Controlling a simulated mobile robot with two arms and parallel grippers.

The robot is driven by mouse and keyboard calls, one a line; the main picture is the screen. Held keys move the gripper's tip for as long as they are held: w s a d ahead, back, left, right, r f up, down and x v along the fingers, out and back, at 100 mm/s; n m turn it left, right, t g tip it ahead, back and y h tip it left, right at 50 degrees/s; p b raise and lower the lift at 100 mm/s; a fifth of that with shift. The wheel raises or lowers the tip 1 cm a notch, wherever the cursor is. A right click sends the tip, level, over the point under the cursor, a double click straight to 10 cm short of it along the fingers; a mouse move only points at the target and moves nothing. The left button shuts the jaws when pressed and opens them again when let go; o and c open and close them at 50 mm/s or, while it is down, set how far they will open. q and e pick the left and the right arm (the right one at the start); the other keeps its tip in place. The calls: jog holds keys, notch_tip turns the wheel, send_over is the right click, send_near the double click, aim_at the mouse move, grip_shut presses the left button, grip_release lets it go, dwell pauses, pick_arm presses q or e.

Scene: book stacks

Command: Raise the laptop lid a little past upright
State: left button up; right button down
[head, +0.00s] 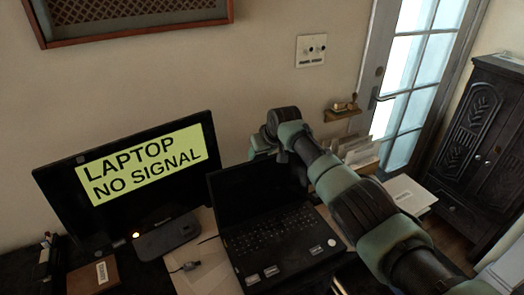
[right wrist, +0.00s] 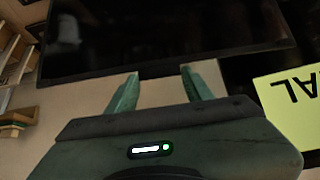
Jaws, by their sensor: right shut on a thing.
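The black laptop (head: 268,238) sits open on the desk, its keyboard facing up. Its dark lid (head: 240,190) stands up at the back, roughly upright; I cannot tell its exact angle. My right arm reaches over the laptop's right side, and my right gripper (head: 258,156) is at the lid's top edge, partly hidden by the arm. In the right wrist view the two green fingers (right wrist: 163,82) are a little apart, their tips at the edge of the dark lid (right wrist: 165,40), which they hold. My left gripper is not in view.
A monitor with a yellow "LAPTOP NO SIGNAL" label (head: 145,162) stands left of the laptop, above a dark dock (head: 168,236). A cable plug (head: 186,267) lies beside the laptop. A small wall shelf (head: 342,114) and upright papers (head: 358,152) are behind my right arm.

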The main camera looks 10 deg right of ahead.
jog(key=shift+w+a+r, duration=0.15)
jog(key=shift+w+r, duration=0.15)
jog(key=shift+w, duration=0.1)
jog(key=c, duration=0.8)
grip_release()
jog(key=shift+c, duration=0.2)
jog(key=shift+o, duration=1.2)
jog(key=shift+s+f, duration=0.1)
jog(key=v, duration=0.7)
jog(key=shift+s+r+b, duration=0.25)
jog(key=shift+r+b, duration=0.05)
jog(key=shift+b, duration=0.15)
